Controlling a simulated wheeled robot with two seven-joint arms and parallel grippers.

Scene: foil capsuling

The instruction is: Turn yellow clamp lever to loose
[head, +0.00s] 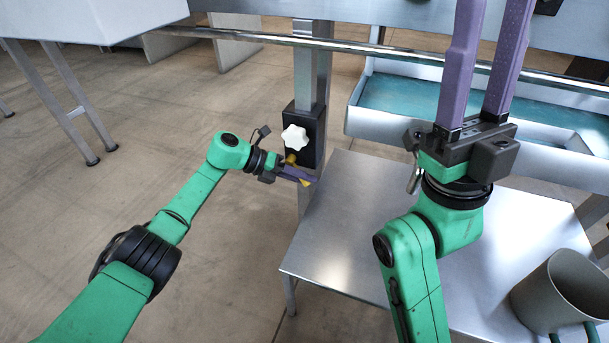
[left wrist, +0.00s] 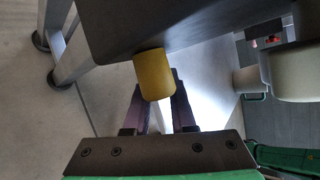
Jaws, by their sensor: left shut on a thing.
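The yellow clamp lever (head: 305,183) shows as a small yellow tip at the fingers, with a yellow hub (head: 291,158) on the dark clamp block (head: 312,132). In the left wrist view a yellow cylinder (left wrist: 154,72) sticks out from the dark block, in front of the fingers. My left gripper (head: 299,175) is shut on the lever; its purple fingers hide most of it. My right gripper (head: 487,55) is raised, its purple fingers apart, with nothing seen between them; their tips run past the top edge.
A white star knob (head: 294,138) sits on the block, just above my left gripper. A metal table (head: 345,225) lies to its right, with a grey mug (head: 535,300) at its right end. A teal-lined tray (head: 400,95) stands behind. Open floor lies left.

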